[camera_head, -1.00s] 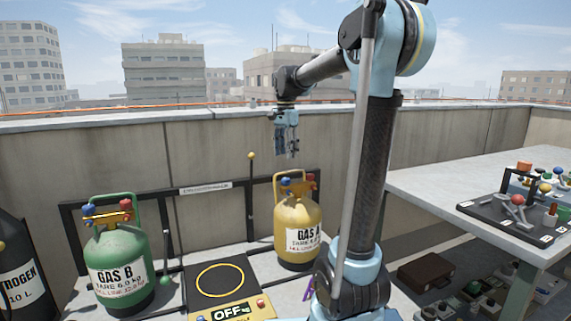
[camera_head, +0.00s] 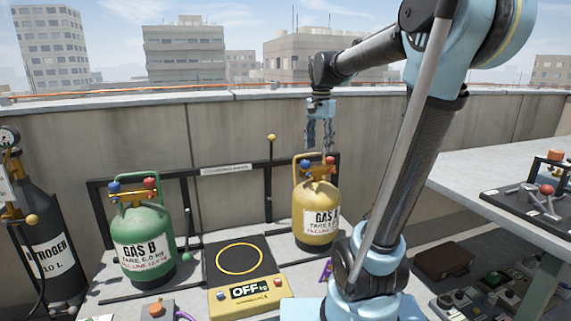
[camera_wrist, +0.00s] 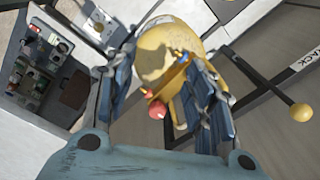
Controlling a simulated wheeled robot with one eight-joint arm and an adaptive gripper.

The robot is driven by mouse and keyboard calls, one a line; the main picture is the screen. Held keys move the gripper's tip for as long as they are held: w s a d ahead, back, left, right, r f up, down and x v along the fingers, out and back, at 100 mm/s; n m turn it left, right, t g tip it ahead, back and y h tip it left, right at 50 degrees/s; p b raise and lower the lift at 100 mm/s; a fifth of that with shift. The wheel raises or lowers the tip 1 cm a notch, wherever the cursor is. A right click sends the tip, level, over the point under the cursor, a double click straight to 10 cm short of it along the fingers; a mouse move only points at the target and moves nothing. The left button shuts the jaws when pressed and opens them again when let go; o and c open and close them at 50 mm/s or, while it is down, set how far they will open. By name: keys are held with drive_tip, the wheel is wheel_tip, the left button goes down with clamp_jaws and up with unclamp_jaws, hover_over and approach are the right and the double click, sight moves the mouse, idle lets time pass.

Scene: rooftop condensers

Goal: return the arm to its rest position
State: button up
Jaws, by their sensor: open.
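My gripper (camera_head: 319,136) hangs pointing down above the yellow GAS A cylinder (camera_head: 316,212), with its fingertips just over or behind the cylinder's top handle. Its two fingers are apart and nothing is between them. In the wrist view, the gripper (camera_wrist: 165,90) is open, with the yellow cylinder (camera_wrist: 170,42) and its red and blue valve knobs seen below and between the fingers. My arm reaches up from the right and bends over to the left at the elbow.
A green GAS B cylinder (camera_head: 143,240) and a dark nitrogen cylinder (camera_head: 47,245) stand to the left. A scale (camera_head: 240,260) reading OFF sits between the gas cylinders. A workbench (camera_head: 500,175) stands at right. A concrete parapet (camera_head: 230,135) runs behind.

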drive_tip(key=s+d+f+n+t, duration=0.1)
drive_tip(key=s+d+f+n, duration=0.2)
drive_tip(key=s+f, duration=0.8)
drive_tip(key=s+d+f+n, duration=0.3)
drive_tip(key=s+f+n, duration=0.2)
drive_tip(key=s+f, duration=0.6)
drive_tip(key=shift+s+d+f+t, duration=0.2)
drive_tip(key=shift+s+d+t, duration=0.2)
drive_tip(key=shift+s, duration=0.2)
drive_tip(key=c, duration=0.4)
drive_tip(key=shift+a+n, duration=0.1)
drive_tip(key=shift+n, duration=0.2)
